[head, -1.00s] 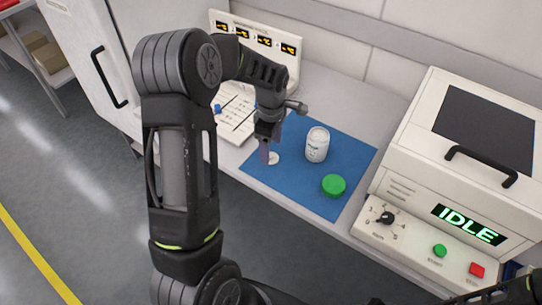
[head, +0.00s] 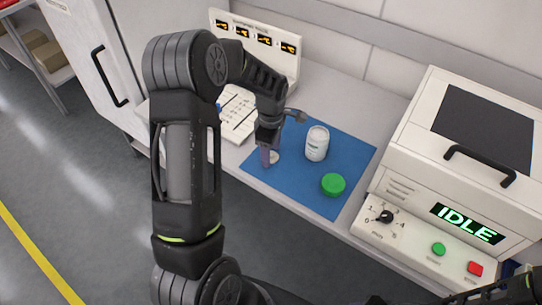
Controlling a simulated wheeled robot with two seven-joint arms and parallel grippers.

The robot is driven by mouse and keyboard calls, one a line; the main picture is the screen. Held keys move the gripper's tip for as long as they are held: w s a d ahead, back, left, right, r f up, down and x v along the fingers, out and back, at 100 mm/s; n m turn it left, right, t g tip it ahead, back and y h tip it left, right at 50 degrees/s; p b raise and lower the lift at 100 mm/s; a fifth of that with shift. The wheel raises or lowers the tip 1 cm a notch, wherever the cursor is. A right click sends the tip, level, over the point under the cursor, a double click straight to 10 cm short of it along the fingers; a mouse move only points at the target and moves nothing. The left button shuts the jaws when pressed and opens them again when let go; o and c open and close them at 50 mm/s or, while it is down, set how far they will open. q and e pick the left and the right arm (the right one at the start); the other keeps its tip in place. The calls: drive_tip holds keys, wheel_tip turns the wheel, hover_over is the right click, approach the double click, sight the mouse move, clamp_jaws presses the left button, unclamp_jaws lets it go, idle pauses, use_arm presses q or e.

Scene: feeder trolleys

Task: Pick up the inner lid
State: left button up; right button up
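The inner lid (head: 274,157) is a small, pale round disc lying on the blue mat (head: 307,197), left of the white jar (head: 317,144). My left gripper (head: 267,158) points down right at the inner lid, with its fingers at the mat and partly covering the lid. Whether the fingers are apart or closed on the lid is too small to tell. The white jar stands upright on the mat. A green screw lid (head: 333,185) lies on the mat in front of the jar. My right gripper is not clearly visible; only dark arm parts show at the lower right.
A white machine reading IDLE (head: 467,223), with a dial and green and red buttons, stands to the right. A white sheet or chart (head: 238,113) and a panel with several small displays (head: 253,43) are behind my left arm.

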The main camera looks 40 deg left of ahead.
use_arm(q)
drive_tip(key=c, duration=1.1)
drive_tip(key=shift+o, duration=0.2)
wheel_tip(320, 180, up, 10)
drive_tip(key=b, duration=0.1)
